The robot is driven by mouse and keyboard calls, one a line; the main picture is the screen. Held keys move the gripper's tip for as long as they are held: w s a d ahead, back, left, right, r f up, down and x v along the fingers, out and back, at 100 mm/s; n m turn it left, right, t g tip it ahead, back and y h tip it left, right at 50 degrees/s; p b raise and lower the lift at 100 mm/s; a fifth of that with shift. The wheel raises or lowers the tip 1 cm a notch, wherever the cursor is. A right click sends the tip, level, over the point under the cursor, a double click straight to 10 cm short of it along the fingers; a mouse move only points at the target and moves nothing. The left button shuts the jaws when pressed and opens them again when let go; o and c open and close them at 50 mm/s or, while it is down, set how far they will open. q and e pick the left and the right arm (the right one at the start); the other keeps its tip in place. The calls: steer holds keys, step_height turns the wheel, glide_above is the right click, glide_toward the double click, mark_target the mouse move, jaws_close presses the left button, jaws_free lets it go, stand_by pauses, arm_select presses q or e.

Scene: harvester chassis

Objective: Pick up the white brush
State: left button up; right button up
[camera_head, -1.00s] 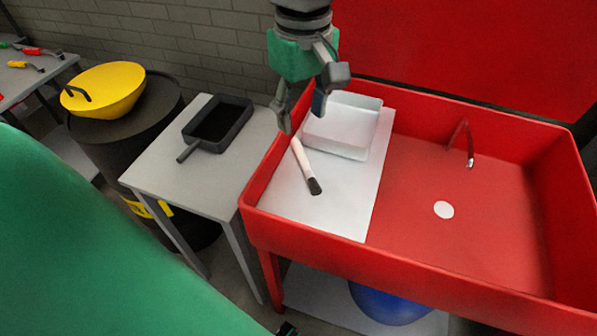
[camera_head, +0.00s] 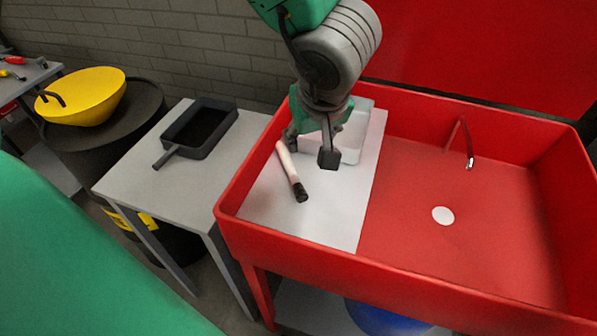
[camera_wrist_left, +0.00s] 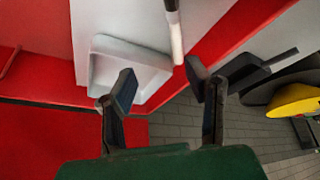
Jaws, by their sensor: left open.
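The white brush (camera_head: 289,166) has a pale handle and dark bristles. It lies on the white board (camera_head: 320,222) at the left side of the red sink, bristles toward the front. In the left wrist view its handle (camera_wrist_left: 174,32) shows at the top, beyond the fingertips. My left gripper (camera_head: 310,150) is open and empty, over the handle's far end and just to its right; one finger appears close to the handle. In the left wrist view the two fingers (camera_wrist_left: 160,78) are spread apart. My right gripper is not in view.
A white tray (camera_head: 352,140) stands on the board right behind my left gripper. The red sink (camera_head: 450,245) has a tap (camera_head: 468,150). A grey table (camera_head: 150,195) with a dark pan (camera_head: 200,128) stands left. A yellow bowl (camera_head: 90,98) sits on a black barrel.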

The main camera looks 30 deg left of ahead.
arm_select(q)
steer(key=a+f, duration=0.1)
steer(key=a+f+b, duration=0.1)
steer(key=a+f, duration=0.1)
steer(key=shift+s+a+f, duration=0.1)
steer(key=shift+s+f, duration=0.1)
steer(key=shift+s, duration=0.05)
steer(key=b, duration=0.2)
glide_above(292, 167)
steer(key=s+d, duration=0.2)
steer(key=x, duration=0.4)
steer(key=shift+s+d+f, duration=0.3)
steer(key=shift+w+d+f, duration=0.15)
steer(key=shift+d+f, duration=0.25)
steer(key=shift+w+a+f+b, duration=0.1)
steer(key=shift+a+f+b, duration=0.05)
steer(key=shift+f+b, duration=0.25)
steer(key=a+f+b, duration=0.1)
steer(key=w+a+f+b, duration=0.1)
steer(key=f, duration=0.1)
steer(key=shift+a+f, duration=0.3)
steer(key=shift+a, duration=0.05)
steer(key=shift+a+f, duration=0.15)
steer(key=shift+a, duration=0.05)
steer(key=shift+d, duration=0.5)
jaws_close()
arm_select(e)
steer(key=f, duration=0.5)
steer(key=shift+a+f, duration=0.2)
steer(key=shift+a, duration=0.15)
